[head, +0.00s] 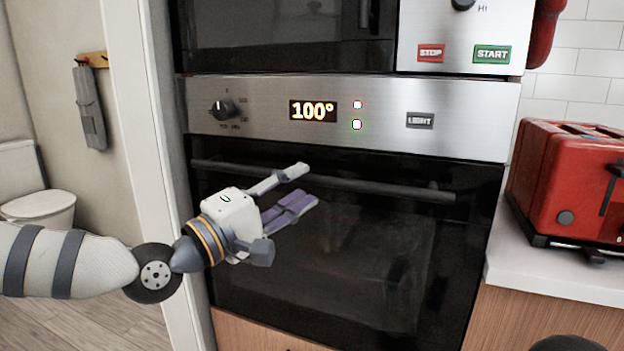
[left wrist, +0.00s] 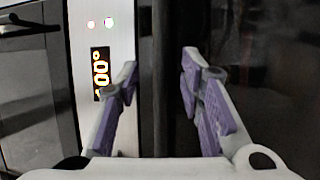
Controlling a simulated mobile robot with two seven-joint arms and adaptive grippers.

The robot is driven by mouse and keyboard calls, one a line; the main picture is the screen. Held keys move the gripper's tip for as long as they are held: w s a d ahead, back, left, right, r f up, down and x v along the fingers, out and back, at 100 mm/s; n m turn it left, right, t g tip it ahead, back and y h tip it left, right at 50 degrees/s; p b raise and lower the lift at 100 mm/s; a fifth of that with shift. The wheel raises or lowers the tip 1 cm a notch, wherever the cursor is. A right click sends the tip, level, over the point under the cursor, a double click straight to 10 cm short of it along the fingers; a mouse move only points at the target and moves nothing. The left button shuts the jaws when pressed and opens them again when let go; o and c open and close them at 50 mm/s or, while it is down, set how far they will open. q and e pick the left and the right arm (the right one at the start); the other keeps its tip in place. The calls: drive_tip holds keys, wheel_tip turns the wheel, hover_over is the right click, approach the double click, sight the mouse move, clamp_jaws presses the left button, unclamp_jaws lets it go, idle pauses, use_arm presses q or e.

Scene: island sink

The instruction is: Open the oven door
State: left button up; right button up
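The oven door (head: 400,250) is a dark glass panel below the steel control panel, and it looks closed. Its long dark handle (head: 400,190) runs across the top of the door. My left gripper (head: 306,186) is open in front of the upper door, one finger above the other, near the middle of the handle. In the left wrist view the gripper (left wrist: 160,75) has its purple-padded fingers spread, with the dark upright bar of the handle (left wrist: 161,40) in the gap between them. I cannot tell whether the fingers reach around it. My right gripper is not in view.
The control panel (head: 270,105) shows 100° beside a knob (head: 224,109). A microwave (head: 285,25) sits above. A red toaster (head: 570,180) stands on the white counter (head: 560,272) at right. A white door frame (head: 140,100) borders the oven at left.

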sight(308, 182)
use_arm(q)
drive_tip(key=x, duration=0.4)
clamp_jaws()
